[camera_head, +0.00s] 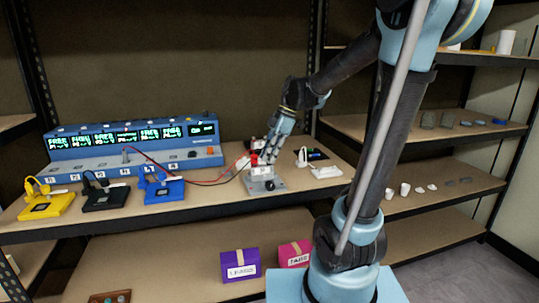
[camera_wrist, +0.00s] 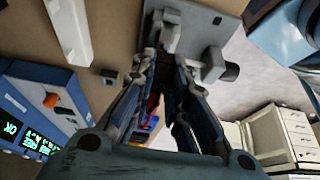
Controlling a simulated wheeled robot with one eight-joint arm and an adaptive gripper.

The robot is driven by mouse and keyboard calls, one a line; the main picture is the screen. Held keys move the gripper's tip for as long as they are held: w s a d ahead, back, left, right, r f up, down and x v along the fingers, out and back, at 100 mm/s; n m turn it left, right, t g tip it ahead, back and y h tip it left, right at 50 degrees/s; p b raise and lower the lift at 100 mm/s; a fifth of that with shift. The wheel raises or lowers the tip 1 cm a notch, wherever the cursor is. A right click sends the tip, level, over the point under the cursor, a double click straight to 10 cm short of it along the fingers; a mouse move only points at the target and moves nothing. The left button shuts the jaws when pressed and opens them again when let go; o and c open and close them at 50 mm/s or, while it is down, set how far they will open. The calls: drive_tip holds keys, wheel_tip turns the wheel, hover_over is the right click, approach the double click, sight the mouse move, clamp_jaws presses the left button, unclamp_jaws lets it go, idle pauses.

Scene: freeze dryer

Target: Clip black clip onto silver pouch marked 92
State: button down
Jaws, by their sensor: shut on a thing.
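My gripper (camera_head: 268,155) reaches down from the upper right to a small grey metal stand (camera_head: 262,186) on the shelf. In the wrist view the fingers (camera_wrist: 166,58) come together at a pale grey block on the stand's plate (camera_wrist: 205,45). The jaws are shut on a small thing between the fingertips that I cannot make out. A red part (camera_head: 254,158) is beside the fingertips. I can make out neither a silver pouch marked 92 nor a separate black clip.
A blue console (camera_head: 125,150) with lit green displays stands left, with a red lead running toward the stand. Yellow (camera_head: 45,207), black (camera_head: 103,198) and blue (camera_head: 165,190) units sit before it. White items (camera_head: 326,172) lie right of the stand. Purple (camera_head: 240,265) and pink (camera_head: 294,253) boxes are below.

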drive_tip(key=shift+f, duration=0.15)
drive_tip(key=c, duration=1.5)
unclamp_jaws()
drive_tip(key=v, duration=1.2)
drive_tip(key=s+d+f+m+t+h, duration=0.1)
drive_tip(key=s+d+f+m, duration=0.4)
drive_tip(key=s+f+m, duration=0.1)
drive_tip(key=s+d+f+m+t+h, duration=0.1)
drive_tip(key=s+d+f+m, duration=0.3)
drive_tip(key=s+f+m, duration=0.3)
drive_tip(key=s+d+f+m+t+h, duration=0.1)
drive_tip(key=s+d+f+m+h, duration=0.1)
drive_tip(key=s+d+f+m, duration=0.3)
drive_tip(key=shift+s+d+f+m, duration=0.1)
drive_tip(key=shift+s+f+m, duration=0.15)
drive_tip(key=shift+f+m, duration=0.45)
drive_tip(key=shift+s+d+f+m, duration=0.1)
drive_tip(key=shift+s+f+m, duration=0.2)
drive_tip(key=shift+f, duration=0.8)
drive_tip(key=shift+s+d+f+m, duration=0.1)
drive_tip(key=shift+s+f+m, duration=0.1)
drive_tip(key=shift+f+m, duration=0.5)
